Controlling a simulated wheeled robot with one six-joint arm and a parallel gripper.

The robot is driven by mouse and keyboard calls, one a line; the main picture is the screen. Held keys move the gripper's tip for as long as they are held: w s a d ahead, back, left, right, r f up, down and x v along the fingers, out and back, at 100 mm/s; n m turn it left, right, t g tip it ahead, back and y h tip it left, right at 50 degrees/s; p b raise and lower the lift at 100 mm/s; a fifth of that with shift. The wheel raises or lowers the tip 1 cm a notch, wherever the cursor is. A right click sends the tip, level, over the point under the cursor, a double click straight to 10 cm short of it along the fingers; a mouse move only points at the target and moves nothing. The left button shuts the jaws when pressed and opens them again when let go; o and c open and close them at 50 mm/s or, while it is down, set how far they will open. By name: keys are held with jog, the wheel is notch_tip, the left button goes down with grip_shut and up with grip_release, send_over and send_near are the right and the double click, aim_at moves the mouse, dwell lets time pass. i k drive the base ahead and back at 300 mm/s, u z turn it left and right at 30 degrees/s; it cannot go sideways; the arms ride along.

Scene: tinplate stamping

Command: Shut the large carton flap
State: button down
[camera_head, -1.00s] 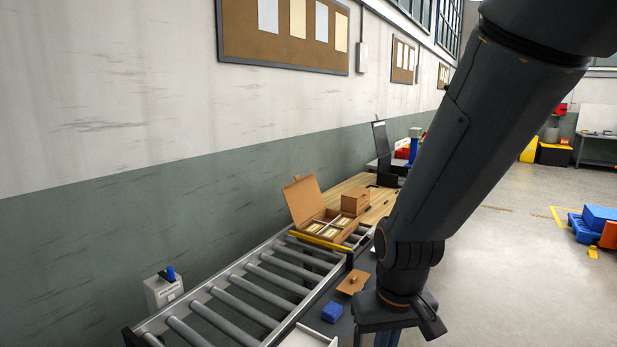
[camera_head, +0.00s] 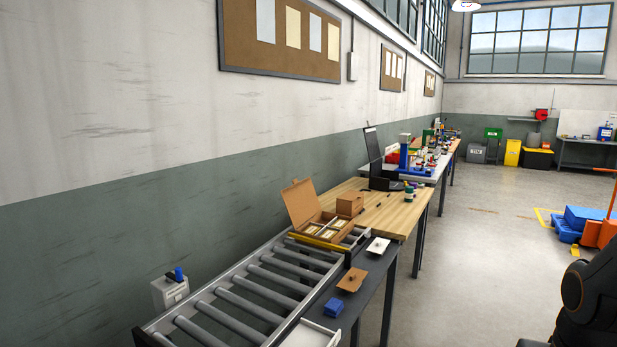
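The large carton (camera_head: 343,239) sits at the far end of the roller conveyor, by the wooden table. Its large flap (camera_head: 301,203) stands up, open and leaning back toward the wall. Pale items show in the compartments inside the carton. A smaller closed brown box (camera_head: 350,203) is at the carton's back right; I cannot tell whether it rests on the carton or behind it. My gripper is not in view; only a dark part of my arm shows at the lower right edge, far from the carton.
A yellow bar (camera_head: 315,243) crosses the conveyor (camera_head: 262,285) in front of the carton. A dark side shelf holds a white plate (camera_head: 378,246), a brown piece (camera_head: 352,280) and a blue block (camera_head: 333,307). A laptop-like dark screen (camera_head: 374,147) stands behind.

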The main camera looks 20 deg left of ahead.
aim_at(301, 202)
jog(key=z, duration=0.15)
jog(key=i, duration=2.7)
jog(key=u, duration=1.65)
jog(key=i, duration=0.95)
jog(key=u, duration=0.8)
